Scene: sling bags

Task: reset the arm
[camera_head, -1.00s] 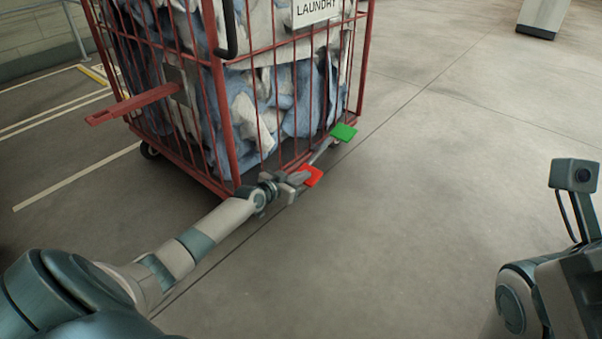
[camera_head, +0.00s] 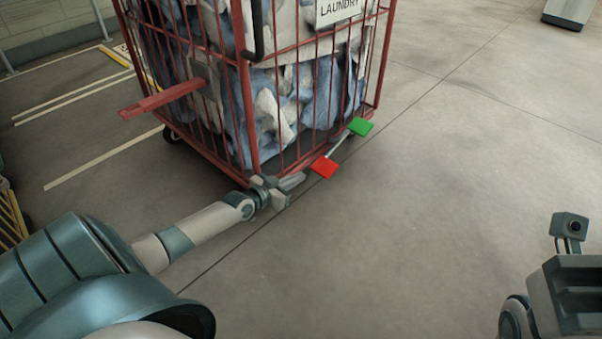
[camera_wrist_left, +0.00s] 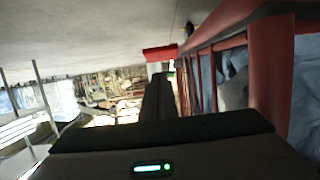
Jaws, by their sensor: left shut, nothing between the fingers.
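My left gripper (camera_head: 290,186) is near the lower front corner of a red wire laundry cart (camera_head: 247,120), just left of a red pedal (camera_head: 323,167). It is shut and empty. The fingers also show in the left wrist view (camera_wrist_left: 160,98), with the cart's red frame (camera_wrist_left: 268,75) close on the right. The red pedal (camera_wrist_left: 160,53) lies beyond the fingertips there. A green pedal (camera_head: 360,126) sits farther right on the same bar. My right arm is folded at the lower right of the head view; its gripper fingers do not show.
The cart holds blue and white cloth (camera_head: 285,105) and carries a laundry sign (camera_head: 338,10). A red handle bar (camera_head: 155,104) sticks out to its left. A grey-white block (camera_head: 568,12) stands far right. The concrete floor right of the cart is clear.

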